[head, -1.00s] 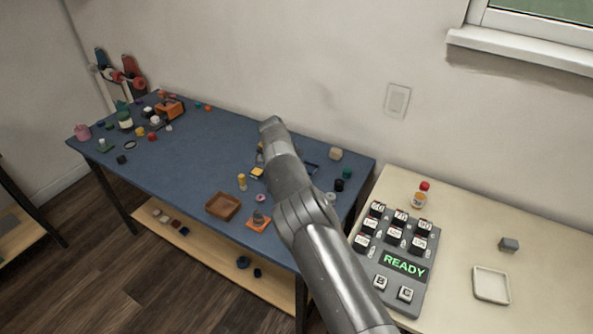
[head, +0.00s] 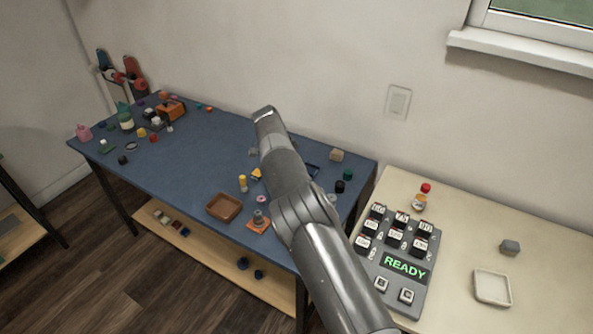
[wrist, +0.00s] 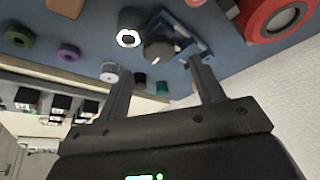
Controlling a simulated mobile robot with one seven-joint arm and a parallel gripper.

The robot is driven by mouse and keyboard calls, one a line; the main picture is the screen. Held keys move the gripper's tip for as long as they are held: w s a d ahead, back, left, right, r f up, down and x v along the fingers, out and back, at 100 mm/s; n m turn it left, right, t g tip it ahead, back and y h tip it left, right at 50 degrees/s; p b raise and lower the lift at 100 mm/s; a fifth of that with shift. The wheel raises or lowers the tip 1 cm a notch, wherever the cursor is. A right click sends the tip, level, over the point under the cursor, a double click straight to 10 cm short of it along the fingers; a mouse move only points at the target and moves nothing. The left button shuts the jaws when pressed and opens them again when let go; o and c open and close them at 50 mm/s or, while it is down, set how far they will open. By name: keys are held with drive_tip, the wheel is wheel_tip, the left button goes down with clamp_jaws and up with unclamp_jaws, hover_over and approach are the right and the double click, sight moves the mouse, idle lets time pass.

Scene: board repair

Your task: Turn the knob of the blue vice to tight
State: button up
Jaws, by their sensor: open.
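The blue vice (wrist: 194,44) lies ahead of my gripper at the top middle of the wrist view. Its dark round knob (wrist: 157,50), with a pale mark, faces toward me. My gripper (wrist: 159,68) is open, one finger to each side of the knob's line; the knob appears just beyond the fingertips, and I see no contact. In the head view only a blue corner of the vice (head: 313,170) shows beside my arm, which hides the knob and the gripper.
A black ring-topped piece (wrist: 129,28) stands close left of the knob, and a white-topped piece (wrist: 109,72) is near the left finger. A large red round object (wrist: 275,15) is at the right. The blue bench (head: 190,165) carries several small parts; a keypad unit (head: 398,262) reads READY.

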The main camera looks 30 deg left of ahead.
drive_tip(key=v, duration=0.6)
idle(0.3)
